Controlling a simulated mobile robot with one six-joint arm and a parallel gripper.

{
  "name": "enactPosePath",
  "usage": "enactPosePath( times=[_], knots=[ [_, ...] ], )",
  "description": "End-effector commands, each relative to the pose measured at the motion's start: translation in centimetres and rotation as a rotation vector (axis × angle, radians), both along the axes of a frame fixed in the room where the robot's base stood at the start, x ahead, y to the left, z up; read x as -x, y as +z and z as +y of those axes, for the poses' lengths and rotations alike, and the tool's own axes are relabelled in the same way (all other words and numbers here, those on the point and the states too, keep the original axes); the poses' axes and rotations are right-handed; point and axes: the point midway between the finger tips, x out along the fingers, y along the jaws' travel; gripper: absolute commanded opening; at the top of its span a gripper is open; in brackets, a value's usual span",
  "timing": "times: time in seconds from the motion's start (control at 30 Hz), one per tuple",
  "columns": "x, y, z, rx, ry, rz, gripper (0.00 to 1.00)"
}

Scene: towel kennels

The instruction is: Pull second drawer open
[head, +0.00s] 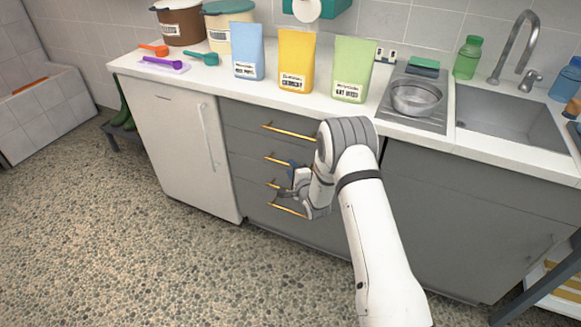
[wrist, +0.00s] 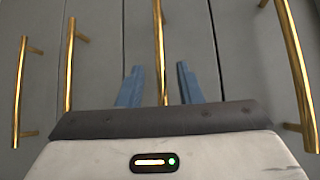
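A grey drawer stack with gold bar handles stands under the counter. The second drawer's handle (head: 276,158) shows left of my arm, and its front looks flush with the others. My gripper (head: 288,180) is in front of the stack, around the second and third handles. In the wrist view the drawer fronts appear turned sideways. My gripper's blue fingers (wrist: 159,72) are apart there, with one gold handle (wrist: 160,45) running between them. It looks like the second handle. I cannot tell how deep the bar sits between the fingers, and neither finger clearly touches it.
The top handle (head: 290,132) is just above my gripper, and the bottom handle (head: 288,209) is below it. A white cabinet door (head: 180,140) stands to the left. The counter holds bags, tubs and a bowl (head: 415,97). The pebbled floor (head: 140,250) in front is clear.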

Motion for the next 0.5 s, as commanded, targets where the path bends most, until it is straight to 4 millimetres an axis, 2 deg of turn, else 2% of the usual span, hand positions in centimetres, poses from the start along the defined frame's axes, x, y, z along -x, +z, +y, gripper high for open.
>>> enactPosePath(
  times=[0.2,0.5],
  knots=[
    [-2.3,-0.4,1.1,0.0,0.0,0.0,0.32],
    [-2.7,-0.4,1.4,0.0,0.0,0.001,0.32]
  ],
)
